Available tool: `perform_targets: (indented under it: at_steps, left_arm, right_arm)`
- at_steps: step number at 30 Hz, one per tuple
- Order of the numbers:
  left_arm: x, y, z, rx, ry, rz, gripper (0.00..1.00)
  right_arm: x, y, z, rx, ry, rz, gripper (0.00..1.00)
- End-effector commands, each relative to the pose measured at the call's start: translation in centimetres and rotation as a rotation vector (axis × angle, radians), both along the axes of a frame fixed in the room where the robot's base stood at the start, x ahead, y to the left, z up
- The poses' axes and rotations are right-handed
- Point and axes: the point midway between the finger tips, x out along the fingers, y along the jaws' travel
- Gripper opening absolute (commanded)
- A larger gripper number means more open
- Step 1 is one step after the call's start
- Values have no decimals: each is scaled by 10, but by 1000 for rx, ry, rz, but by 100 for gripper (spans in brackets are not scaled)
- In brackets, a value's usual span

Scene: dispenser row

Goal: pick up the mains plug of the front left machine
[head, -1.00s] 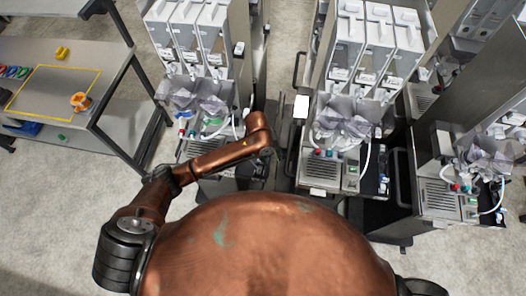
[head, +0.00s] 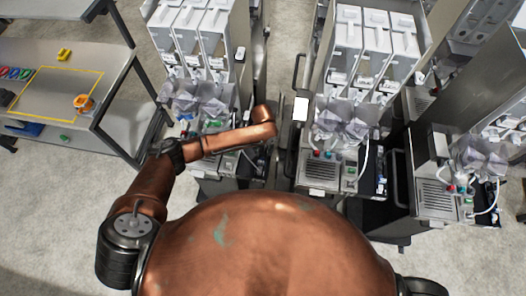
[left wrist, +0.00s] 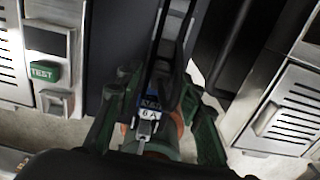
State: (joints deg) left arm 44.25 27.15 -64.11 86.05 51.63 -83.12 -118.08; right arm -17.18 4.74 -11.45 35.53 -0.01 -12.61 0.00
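The front left machine (head: 205,60) stands at the upper left of centre in the head view, partly hidden by my left arm. My left gripper (left wrist: 160,88) shows in the left wrist view with green fingers standing apart. Between them is a dark plug-like piece with a blue-and-white "6 A" label (left wrist: 150,108) and a metal end. I take it for the mains plug. I cannot tell whether the fingers touch it. In the head view the forearm hides the left fingers, which are down beside the machine. My right gripper is not in view.
A green TEST button (left wrist: 45,72) is on the machine panel left of the gripper. Another machine (head: 355,80) stands right of a narrow gap, and its vented panel (left wrist: 285,115) is close on the right. A shelf unit (head: 110,125) stands at the left with free floor before it.

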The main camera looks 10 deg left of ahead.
Motion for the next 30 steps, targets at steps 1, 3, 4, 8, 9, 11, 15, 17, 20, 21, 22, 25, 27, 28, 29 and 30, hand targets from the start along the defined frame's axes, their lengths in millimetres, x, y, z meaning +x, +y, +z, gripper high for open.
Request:
perform_targets:
  at_steps: [1,3,4,8,9,11,15,17,20,21,22,25,27,28,29,30]
  left_arm:
    - [-1,0,-5,1,1,1,35]
    - [0,-1,-9,0,-1,0,35]
    - [0,-1,-10,-1,-1,-1,35]
    - [0,0,-11,0,-2,-1,35]
    - [0,0,-11,0,-2,-1,35]
    - [0,0,-11,0,-2,-1,33]
    - [0,0,-11,0,-1,0,23]
    - [0,0,-11,0,-1,0,19]
    - [0,0,-11,0,-1,0,12]
    - [0,0,-11,0,-1,0,9]
    - [0,0,-11,0,-1,0,7]
    - [0,0,-10,0,-1,0,0]
    - [0,0,-10,0,-1,0,0]
    - [0,0,-10,0,-1,0,0]
    - [0,0,-10,0,-1,0,0]
    - [0,0,-10,0,-2,0,0]
  right_arm:
    - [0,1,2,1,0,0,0]
    - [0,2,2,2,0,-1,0]
    - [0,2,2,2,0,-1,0]
    - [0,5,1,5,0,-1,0]
    - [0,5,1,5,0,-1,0]
    - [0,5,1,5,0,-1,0]
    - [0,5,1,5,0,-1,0]
    - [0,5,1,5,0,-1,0]
    - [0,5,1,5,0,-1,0]
    - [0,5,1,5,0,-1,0]
    - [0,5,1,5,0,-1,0]
    - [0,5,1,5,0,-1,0]
    - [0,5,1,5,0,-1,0]
    - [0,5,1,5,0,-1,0]
    - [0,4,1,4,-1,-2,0]
    - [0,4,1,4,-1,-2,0]
